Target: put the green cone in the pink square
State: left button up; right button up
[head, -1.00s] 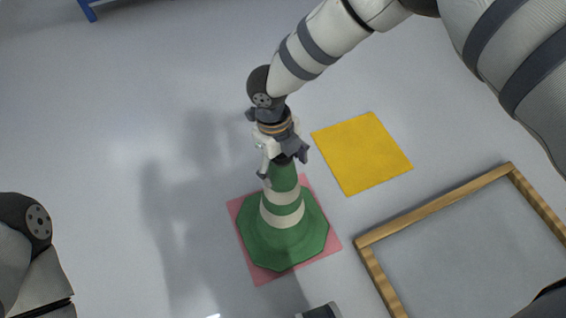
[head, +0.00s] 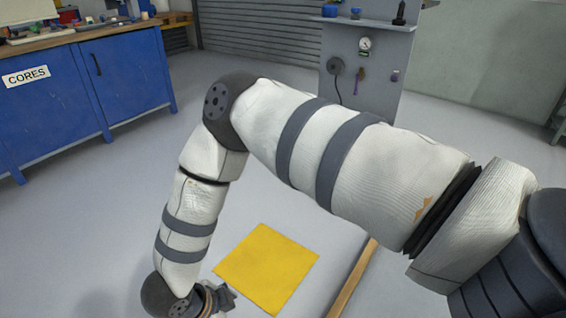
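The green cone and the pink square are both outside the current head view, below its bottom edge. My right arm comes in from the right and bends down to the lower left. Only the top of my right gripper (head: 217,298) shows at the bottom edge; its fingertips are cut off, so I cannot see whether it is open or shut. My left gripper is not in view.
A yellow square (head: 267,268) lies on the grey floor right of my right gripper. A wooden frame edge (head: 352,280) is further right. Blue cabinets (head: 90,90) stand at the back left, and a grey panel with a gauge (head: 365,75) at the back.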

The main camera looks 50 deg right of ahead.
jog(key=s+d+f+n+y, duration=0.15)
jog(key=s+f+n, duration=0.25)
jog(key=s+n, duration=0.45)
jog(key=s+d+f+n+h, duration=0.15)
jog(key=s+f+n, duration=0.3)
jog(key=s, duration=0.65)
jog(key=s+r+n+g+y, duration=0.2)
jog(key=s+n, duration=0.3)
jog(key=s, duration=0.6)
jog(key=s+r+n+g+y, duration=0.2)
jog(key=s+r+n+g, duration=0.2)
jog(key=s, duration=0.7)
jog(key=shift+s+d+r+n, duration=0.15)
jog(key=shift+s+r+n, duration=0.15)
jog(key=shift+r+n, duration=0.4)
